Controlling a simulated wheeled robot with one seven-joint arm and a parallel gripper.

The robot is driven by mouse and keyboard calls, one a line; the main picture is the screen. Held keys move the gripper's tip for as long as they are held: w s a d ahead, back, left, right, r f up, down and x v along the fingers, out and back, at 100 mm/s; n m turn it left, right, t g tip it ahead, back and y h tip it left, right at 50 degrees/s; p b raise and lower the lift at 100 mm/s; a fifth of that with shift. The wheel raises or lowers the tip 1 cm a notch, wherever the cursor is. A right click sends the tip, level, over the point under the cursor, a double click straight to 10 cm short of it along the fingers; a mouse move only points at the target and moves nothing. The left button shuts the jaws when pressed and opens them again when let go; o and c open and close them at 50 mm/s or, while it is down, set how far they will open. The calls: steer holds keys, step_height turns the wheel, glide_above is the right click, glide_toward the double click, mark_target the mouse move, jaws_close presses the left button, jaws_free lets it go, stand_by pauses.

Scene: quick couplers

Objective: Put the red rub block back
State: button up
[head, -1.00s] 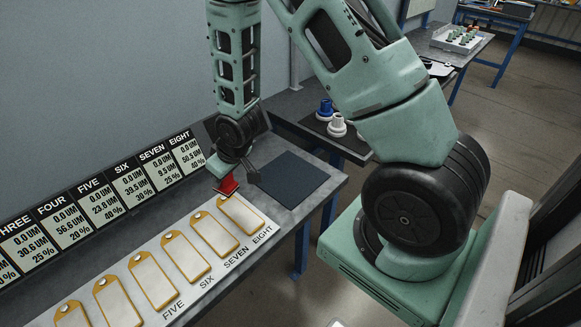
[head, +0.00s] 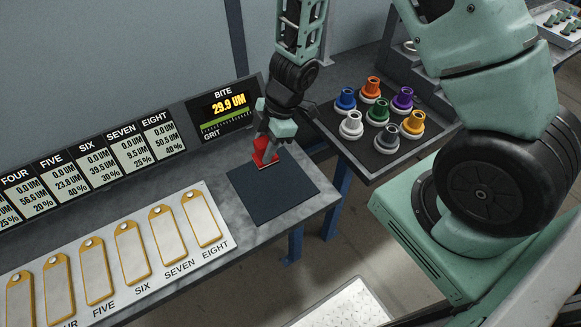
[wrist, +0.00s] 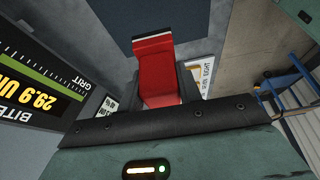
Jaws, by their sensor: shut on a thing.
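The red rub block (head: 264,152) is held in my gripper (head: 272,138), which is shut on it. In the head view the block is over the back part of a dark square mat (head: 279,197), at the right end of the grey bench. I cannot tell whether the block touches the mat or hovers just above it. In the wrist view the red block (wrist: 158,74) sticks out beyond the jaws, with a dark and pale edge at its far end.
A display reading BITE 29.9 UM (head: 223,109) stands behind the mat. A white board with yellow-edged tags (head: 164,238) lies left of it. A dark tray (head: 371,157) of coloured couplers is at the right. The mat's front part is clear.

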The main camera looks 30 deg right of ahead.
steer(key=shift+s+d+n, duration=0.15)
steer(key=shift+d+n, duration=0.15)
steer(key=shift+d, duration=0.2)
step_height(320, 180, down, 10)
steer(key=b, duration=0.2)
steer(key=shift+r+b, duration=0.25)
steer(key=shift+b, duration=0.1)
steer(key=shift+f, duration=0.1)
steer(key=shift+f, duration=0.15)
steer(key=o, duration=1.1)
steer(key=shift+f+b, duration=0.15)
steer(key=shift+b, duration=0.5)
